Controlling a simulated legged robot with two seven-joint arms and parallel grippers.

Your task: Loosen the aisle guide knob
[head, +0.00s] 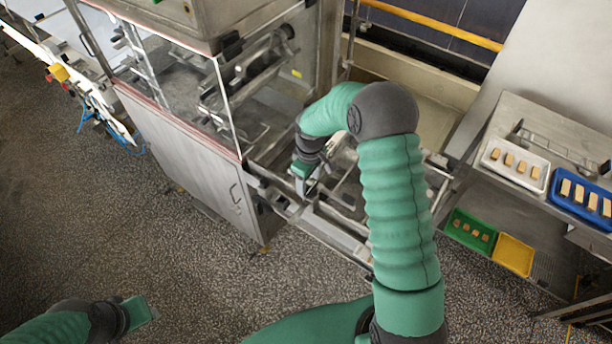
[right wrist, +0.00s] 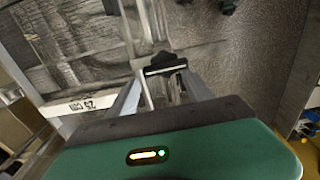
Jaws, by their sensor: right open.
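A black knob (right wrist: 165,63) shows in the right wrist view, just beyond the fingertips and close to the line between them. I cannot tell whether the fingers touch it. My right gripper (right wrist: 163,88) is open with nothing seen in its grip. In the head view the right gripper (head: 306,184) is over the rails (head: 325,228) beside the machine. I cannot pick out the knob there; the gripper and arm cover that area. My left gripper (head: 146,311) is at the lower left over the floor, far from the machine; its fingers do not show clearly.
The glass-sided machine (head: 180,128) stands left of the right gripper. A steel table at right bears a white tray (head: 488,160) and a blue tray (head: 560,204) with small bars. Green (head: 455,232) and yellow (head: 513,262) trays lie lower.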

